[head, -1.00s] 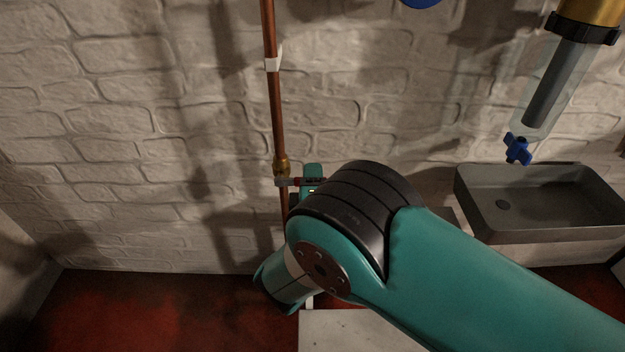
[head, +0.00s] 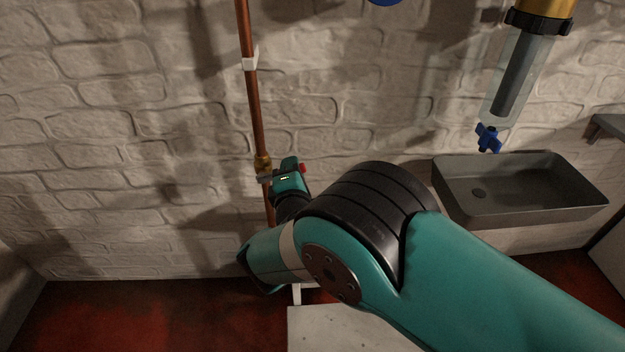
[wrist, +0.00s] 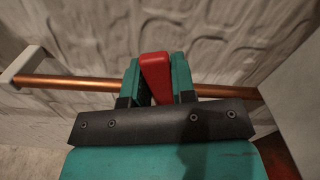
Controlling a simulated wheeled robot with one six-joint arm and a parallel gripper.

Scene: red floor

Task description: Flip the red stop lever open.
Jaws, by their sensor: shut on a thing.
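The red stop lever (wrist: 156,77) shows in the wrist view between the two teal fingers of my gripper (wrist: 157,82). The fingers are closed on it, one on each side. In the head view my gripper (head: 287,178) is at the brass valve fitting (head: 262,165) on the copper pipe (head: 252,95). A small red end of the lever (head: 302,168) shows just right of the gripper there. The valve body is hidden behind the fingers in the wrist view.
The copper pipe runs down a white brick wall, held by a white clip (head: 250,64). A grey sink (head: 520,208) and a blue tap (head: 487,138) are at the right. A pale flat-topped block (head: 345,330) stands below my arm.

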